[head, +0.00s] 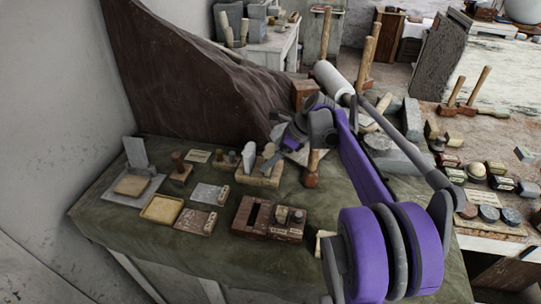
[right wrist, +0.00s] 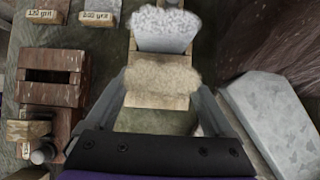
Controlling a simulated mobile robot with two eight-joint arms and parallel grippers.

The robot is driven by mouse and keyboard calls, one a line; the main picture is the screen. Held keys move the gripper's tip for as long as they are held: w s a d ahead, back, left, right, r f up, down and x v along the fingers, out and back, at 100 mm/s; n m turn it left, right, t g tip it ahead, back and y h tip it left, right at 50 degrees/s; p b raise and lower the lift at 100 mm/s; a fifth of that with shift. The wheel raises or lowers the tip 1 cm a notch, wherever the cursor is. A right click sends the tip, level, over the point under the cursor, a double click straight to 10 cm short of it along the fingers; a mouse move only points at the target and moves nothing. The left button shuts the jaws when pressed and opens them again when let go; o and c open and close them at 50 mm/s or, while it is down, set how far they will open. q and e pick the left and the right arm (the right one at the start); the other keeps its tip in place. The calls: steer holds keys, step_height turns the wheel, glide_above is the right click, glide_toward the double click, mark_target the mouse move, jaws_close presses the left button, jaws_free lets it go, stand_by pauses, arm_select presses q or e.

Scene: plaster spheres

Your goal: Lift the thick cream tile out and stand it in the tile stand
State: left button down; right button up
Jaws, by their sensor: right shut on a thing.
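The cream tile (right wrist: 163,77), with a rough, shaggy-looking top, sits between the fingers of my right gripper (right wrist: 163,95) in the right wrist view. The gripper is shut on it, over a pale wooden holder (right wrist: 157,101). I cannot tell whether the tile's lower edge is clear of the holder. In the head view my right gripper (head: 275,153) is at the right end of that holder (head: 255,179) and hides most of the tile. A red-brown slotted wooden stand (head: 282,232) lies in front; its opening looks empty. It also shows in the right wrist view (right wrist: 50,94). My left gripper is out of view.
A whitish shaggy piece (right wrist: 165,28) stands in the holder beyond the cream tile. A pale grey slab (right wrist: 275,110) lies close to the right finger.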

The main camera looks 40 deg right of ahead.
mark_target(268, 150)
steer(key=shift+f, duration=0.35)
steer(key=o, duration=1.3)
steer(key=shift+r+p, duration=1.25)
steer(key=shift+r, duration=0.75)
